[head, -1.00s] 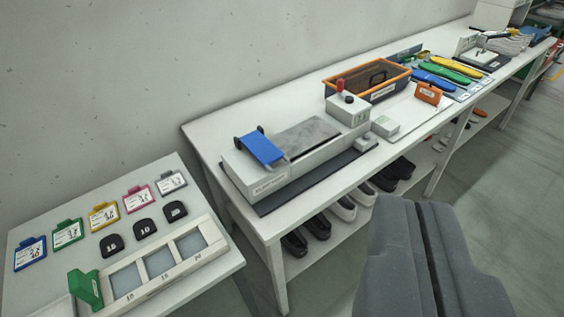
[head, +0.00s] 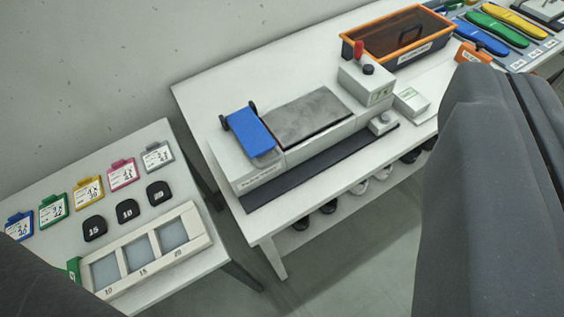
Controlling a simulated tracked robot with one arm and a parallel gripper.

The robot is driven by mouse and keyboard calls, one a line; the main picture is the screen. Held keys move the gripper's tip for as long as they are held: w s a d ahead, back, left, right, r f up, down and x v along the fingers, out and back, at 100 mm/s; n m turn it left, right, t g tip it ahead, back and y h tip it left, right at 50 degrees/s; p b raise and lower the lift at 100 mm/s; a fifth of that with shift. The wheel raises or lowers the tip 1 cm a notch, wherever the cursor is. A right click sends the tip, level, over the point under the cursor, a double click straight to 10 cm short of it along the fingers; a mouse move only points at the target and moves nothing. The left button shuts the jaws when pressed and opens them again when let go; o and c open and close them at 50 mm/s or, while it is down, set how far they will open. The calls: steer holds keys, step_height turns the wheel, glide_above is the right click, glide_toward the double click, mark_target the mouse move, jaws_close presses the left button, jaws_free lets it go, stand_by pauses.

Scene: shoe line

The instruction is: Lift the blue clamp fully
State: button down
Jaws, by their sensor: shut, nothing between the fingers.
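The blue clamp (head: 250,133) is a flat blue plate on the left part of a light grey bench machine (head: 330,139). It is set between black brackets at its back end and slopes down toward the front. Its front end is close to the machine's top; I cannot tell if it touches. A dark grey pad (head: 308,118) lies just right of it. My gripper does not show in this view, and nothing is seen touching the clamp.
A white side table (head: 226,258) at left holds coloured tags, black number blocks and a framed panel (head: 145,252). An orange-rimmed bin (head: 392,58) stands behind the machine to the right. Large dark grey parts of mine block the lower left and right. Shoes sit under the bench.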

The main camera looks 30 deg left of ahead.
steer(key=shift+w, duration=0.1)
steer(key=w+a+f+m+g+y, duration=0.2)
steer(key=w+f+m, duration=0.15)
steer(key=f, duration=0.35)
steer(key=w+a+f+m+g+y+p, duration=0.1)
steer(key=w+a+f+m+y, duration=0.15)
steer(key=w+f, duration=0.4)
steer(key=w+a+f+m+g+y, duration=0.1)
steer(key=w+f+m+g, duration=0.2)
steer(key=f, duration=0.6)
steer(key=w+a+f+m+g+y, duration=0.1)
steer(key=a+f+m+y, duration=0.1)
steer(key=f+m, duration=0.6)
steer(key=w+a+f+m+g+y+p, duration=0.1)
steer(key=a+f+m, duration=0.3)
steer(key=f, duration=1.2)
steer(key=w+m, duration=0.1)
steer(key=m, duration=0.3)
steer(key=shift+w+a+m+y, duration=0.15)
steer(key=shift+w+m+y, duration=0.15)
steer(key=shift+y, duration=0.05)
steer(key=shift+f, duration=0.15)
